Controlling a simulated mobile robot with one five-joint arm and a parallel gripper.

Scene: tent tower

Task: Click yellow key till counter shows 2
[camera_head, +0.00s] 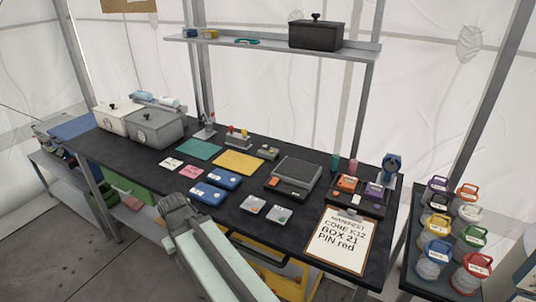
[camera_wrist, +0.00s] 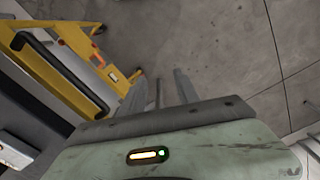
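A small grey stand with a red and a yellow upright piece (camera_head: 238,138) is at the back middle of the dark table, behind the yellow sheet. I cannot tell whether its yellow piece is the yellow key. No counter digits are readable. A small grey device (camera_head: 268,152) sits just right of it, its details too small to tell. My gripper (camera_wrist: 158,92) shows in the wrist view with its two grey fingers apart and nothing held, over bare floor. In the head view my arm crosses the table's front edge; my fingertips cannot be made out there.
The dark table (camera_head: 150,165) holds grey lidded boxes (camera_head: 155,128), blue boxes (camera_head: 207,194), a dark grey scale-like device (camera_head: 293,178) and a clipboard (camera_head: 341,240). A shelf (camera_head: 270,45) hangs above. Coloured-lid jars (camera_head: 435,250) stand at right. A yellow frame (camera_wrist: 70,75) is beside my gripper.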

